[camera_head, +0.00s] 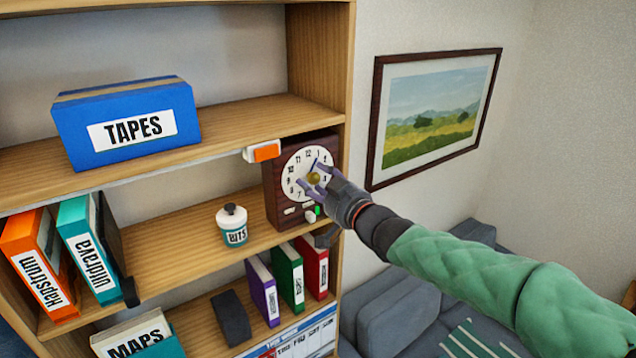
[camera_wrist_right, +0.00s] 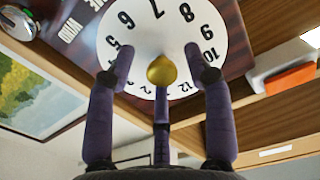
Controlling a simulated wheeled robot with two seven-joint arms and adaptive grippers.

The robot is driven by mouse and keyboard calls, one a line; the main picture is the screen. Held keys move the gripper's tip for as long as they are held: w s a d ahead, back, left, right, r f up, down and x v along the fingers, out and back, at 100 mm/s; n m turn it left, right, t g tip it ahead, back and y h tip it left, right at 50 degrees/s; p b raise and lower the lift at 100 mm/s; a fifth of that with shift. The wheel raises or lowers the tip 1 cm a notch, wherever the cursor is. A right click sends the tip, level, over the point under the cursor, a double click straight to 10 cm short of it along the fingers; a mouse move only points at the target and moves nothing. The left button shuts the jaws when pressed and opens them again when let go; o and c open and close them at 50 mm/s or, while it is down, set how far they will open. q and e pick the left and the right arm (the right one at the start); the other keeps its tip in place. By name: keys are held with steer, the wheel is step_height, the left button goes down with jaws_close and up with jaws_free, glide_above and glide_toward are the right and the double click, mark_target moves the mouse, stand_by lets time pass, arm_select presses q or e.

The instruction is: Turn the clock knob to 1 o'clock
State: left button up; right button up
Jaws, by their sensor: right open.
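The clock (camera_head: 282,196) is a dark brown box with a round white numbered face, standing at the right end of the middle shelf. Its face (camera_wrist_right: 150,35) appears upside down in the right wrist view. A round gold knob (camera_head: 313,179) sits at the middle of the face and also shows in the wrist view (camera_wrist_right: 161,71). My right gripper (camera_head: 315,182) is open at the face, its purple fingers (camera_wrist_right: 160,58) spread around the knob with gaps at the sides. A thin dark line shows above the knob in the head view; I cannot tell where the pointer points. My left gripper is out of view.
A white jar (camera_head: 232,227) stands left of the clock. Binders (camera_head: 288,276) stand below. A framed picture (camera_head: 430,115) hangs on the wall at the right, above a grey sofa (camera_head: 400,305).

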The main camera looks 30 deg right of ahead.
steer(key=shift+s, duration=0.1)
steer(key=s, duration=1.1)
steer(key=shift+s+d, duration=0.4)
steer(key=shift+d, duration=0.05)
